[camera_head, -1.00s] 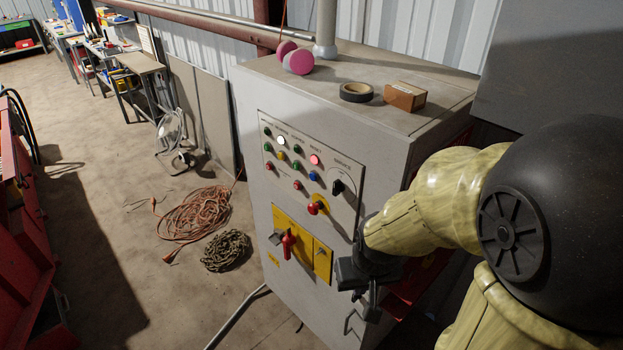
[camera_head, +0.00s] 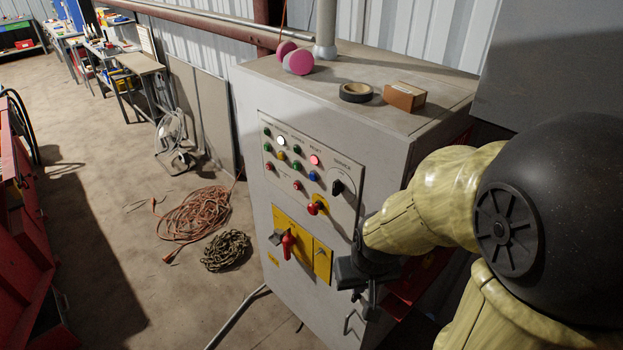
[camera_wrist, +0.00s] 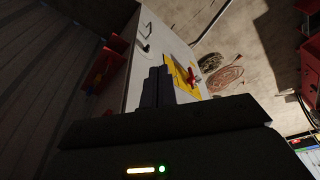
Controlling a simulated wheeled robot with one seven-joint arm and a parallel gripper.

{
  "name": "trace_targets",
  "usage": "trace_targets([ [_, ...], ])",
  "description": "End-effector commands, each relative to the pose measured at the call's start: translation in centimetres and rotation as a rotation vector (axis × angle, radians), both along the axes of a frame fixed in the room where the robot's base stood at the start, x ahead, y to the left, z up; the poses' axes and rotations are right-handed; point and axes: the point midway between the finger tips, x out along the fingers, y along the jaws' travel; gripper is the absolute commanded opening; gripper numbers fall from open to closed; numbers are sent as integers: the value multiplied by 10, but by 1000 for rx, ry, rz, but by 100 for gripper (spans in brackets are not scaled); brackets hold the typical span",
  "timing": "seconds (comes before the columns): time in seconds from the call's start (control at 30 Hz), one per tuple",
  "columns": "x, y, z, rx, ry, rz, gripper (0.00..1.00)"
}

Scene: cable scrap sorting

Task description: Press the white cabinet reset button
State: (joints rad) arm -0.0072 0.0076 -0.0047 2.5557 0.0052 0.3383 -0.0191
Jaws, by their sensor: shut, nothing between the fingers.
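The cabinet (camera_head: 312,108) is light grey-white and stands in the middle of the head view. Its front panel carries rows of coloured buttons. A lit white button (camera_head: 281,141) is in the upper row. A lit pinkish-red button (camera_head: 315,160) is to its right, under a small label that is hard to read. My gripper (camera_head: 366,300) is at the cabinet's right front edge, below and right of the panel, apart from the buttons. In the wrist view its fingers (camera_wrist: 157,84) are together and empty. The wrist view shows the cabinet (camera_wrist: 160,45) tilted, with the buttons not visible.
A black rotary knob (camera_head: 337,187), a red mushroom button (camera_head: 313,208) and a red switch handle (camera_head: 288,244) are on the front. Tape (camera_head: 356,92), a small box (camera_head: 404,95) and pink ear muffs (camera_head: 298,61) lie on top. An orange cable (camera_head: 197,213) lies on the floor.

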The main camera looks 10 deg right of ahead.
Motion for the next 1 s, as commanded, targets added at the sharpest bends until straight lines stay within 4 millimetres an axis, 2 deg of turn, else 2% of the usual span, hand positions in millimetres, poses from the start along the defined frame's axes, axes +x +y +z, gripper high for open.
trace_targets([
  [0.17, 26, 8, -4, -18, -46, 110, 0],
  [0.47, 105, 28, -20, -165, -210, 451, 0],
  [0.77, 177, 46, -38, -457, -347, 799, 0],
  [1.0, 227, 62, -46, -783, -413, 1075, 0],
])
